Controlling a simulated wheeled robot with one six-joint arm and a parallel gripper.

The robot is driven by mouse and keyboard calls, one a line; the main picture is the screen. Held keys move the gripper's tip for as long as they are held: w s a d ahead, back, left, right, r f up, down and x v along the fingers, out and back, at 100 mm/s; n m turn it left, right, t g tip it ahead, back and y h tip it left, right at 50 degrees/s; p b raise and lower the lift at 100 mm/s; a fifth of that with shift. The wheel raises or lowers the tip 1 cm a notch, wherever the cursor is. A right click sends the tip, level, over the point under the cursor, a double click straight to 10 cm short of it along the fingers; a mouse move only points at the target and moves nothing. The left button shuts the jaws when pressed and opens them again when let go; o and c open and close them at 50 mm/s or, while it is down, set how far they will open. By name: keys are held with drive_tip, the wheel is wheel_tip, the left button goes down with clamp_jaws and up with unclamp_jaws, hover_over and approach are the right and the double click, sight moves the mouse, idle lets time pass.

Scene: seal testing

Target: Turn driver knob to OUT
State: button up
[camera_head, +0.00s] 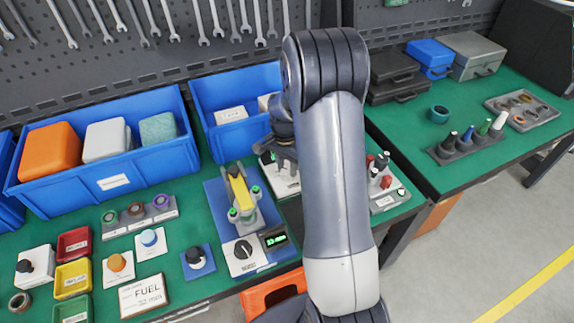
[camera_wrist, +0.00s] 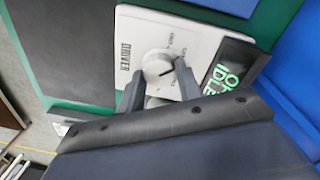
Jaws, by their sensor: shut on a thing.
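The driver knob (camera_wrist: 156,68) is a round white dial with a dark pointer line. It sits on a white panel (camera_wrist: 187,45) marked DRIVER. In the wrist view, the two fingers of my gripper (camera_wrist: 158,84) are on either side of the knob, shut on it. The exact pointer setting is hard to read among the small marks. A dark display (camera_wrist: 235,68) beside the panel shows green letters, partly cut off, with IDLE legible. In the head view, my gripper (camera_head: 281,150) is over a white panel (camera_head: 285,183), and my arm hides much of that area.
Left of my arm stands a blue-based fixture with a yellow part (camera_head: 238,192) and a black knob (camera_head: 243,249). Blue bins (camera_head: 110,185) line the back.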

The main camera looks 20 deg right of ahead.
drive_tip(key=c, duration=0.4)
drive_tip(key=shift+o, duration=0.2)
drive_tip(key=n+b, duration=0.1)
drive_tip(key=n, duration=0.2)
drive_tip(key=shift+n, duration=0.3)
drive_tip(key=n+b, duration=0.1)
drive_tip(key=n, duration=0.3)
drive_tip(key=shift+n, duration=0.3)
drive_tip(key=o, duration=1)
drive_tip(key=shift+c, duration=0.2)
